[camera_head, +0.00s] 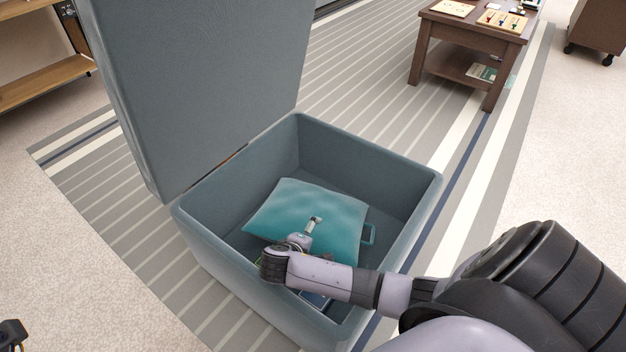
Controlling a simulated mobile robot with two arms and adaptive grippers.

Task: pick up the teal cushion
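The teal cushion (335,207) lies in the open grey-blue chest (405,212), tilted, with its lower part partly hidden by my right wrist. My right arm reaches in from the right over the chest's near right rim. My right gripper (313,222) is over the middle of the cushion, pointing away from the camera. Its fingers are too small and hidden to show whether they are open, or whether they touch the cushion. A dark piece at the lower left corner looks like part of my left gripper (11,335); its fingers cannot be made out.
The chest's raised lid (205,80) stands at the back left. A teal loop (369,235) shows beside the cushion, and a dark blue item (316,299) lies under my wrist. A brown table (470,37) stands at the back right on the striped rug (365,65).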

